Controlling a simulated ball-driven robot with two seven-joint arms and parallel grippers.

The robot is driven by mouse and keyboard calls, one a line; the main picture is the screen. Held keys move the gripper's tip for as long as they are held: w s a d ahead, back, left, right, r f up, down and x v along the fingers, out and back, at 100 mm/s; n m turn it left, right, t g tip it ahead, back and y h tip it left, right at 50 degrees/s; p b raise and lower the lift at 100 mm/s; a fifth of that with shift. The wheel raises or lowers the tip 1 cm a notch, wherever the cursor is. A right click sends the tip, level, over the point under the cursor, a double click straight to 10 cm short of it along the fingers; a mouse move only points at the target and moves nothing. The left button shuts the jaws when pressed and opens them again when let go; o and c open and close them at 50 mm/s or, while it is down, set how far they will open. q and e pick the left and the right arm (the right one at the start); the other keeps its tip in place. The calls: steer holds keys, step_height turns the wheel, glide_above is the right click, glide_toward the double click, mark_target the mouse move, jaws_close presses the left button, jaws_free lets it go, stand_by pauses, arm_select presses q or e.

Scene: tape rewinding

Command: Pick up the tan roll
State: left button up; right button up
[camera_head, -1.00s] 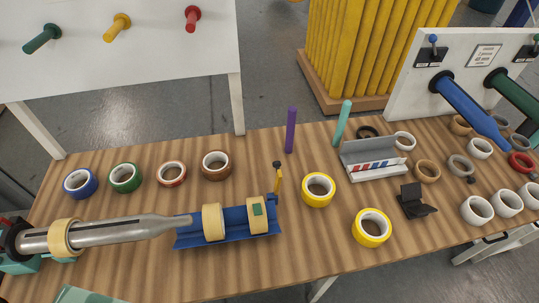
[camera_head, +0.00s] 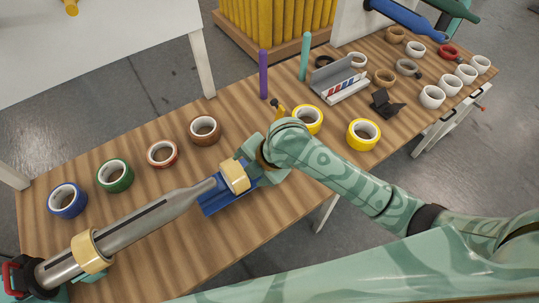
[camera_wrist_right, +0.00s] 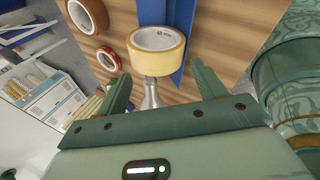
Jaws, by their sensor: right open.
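A tan roll (camera_head: 233,177) sits on the blue cradle (camera_head: 214,201) beside the tip of the grey spindle (camera_head: 145,223). In the right wrist view this tan roll (camera_wrist_right: 157,50) shows its open white core, with the spindle tip (camera_wrist_right: 150,95) just below it. My right gripper (camera_wrist_right: 163,75) is open, its fingers to either side of the roll's near edge and apart from it. In the head view the right gripper (camera_head: 252,165) is at the roll's right side and covers part of the cradle. Another tan roll (camera_head: 91,252) is around the spindle at left. The left gripper is out of view.
Blue (camera_head: 68,200), green (camera_head: 115,175), red (camera_head: 162,154) and brown (camera_head: 205,130) tape rolls lie behind the spindle. Yellow rolls (camera_head: 363,134) and an open box (camera_head: 338,82) are to the right. A purple post (camera_head: 263,74) stands at the back.

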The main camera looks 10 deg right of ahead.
steer(key=w+d+r+n+g+h, duration=0.4)
steer(key=w+d+r+n, duration=0.3)
steer(key=n, duration=0.8)
steer(key=f+b, duration=0.1)
steer(key=f, duration=0.2)
steer(key=s+f+b, duration=0.1)
steer(key=f, duration=0.2)
steer(key=f+b, duration=0.1)
steer(key=f, duration=0.2)
steer(key=shift+s+d+f+b, duration=0.15)
steer(key=shift+s+d+b, duration=0.1)
steer(key=shift+d+b, duration=0.15)
steer(key=f, duration=0.1)
steer(key=f+b, duration=0.1)
steer(key=f, duration=0.3)
steer(key=shift+s+f+b, duration=0.1)
steer(key=shift+s+b, duration=0.15)
steer(key=shift+b, duration=0.1)
steer(key=c, duration=1.1)
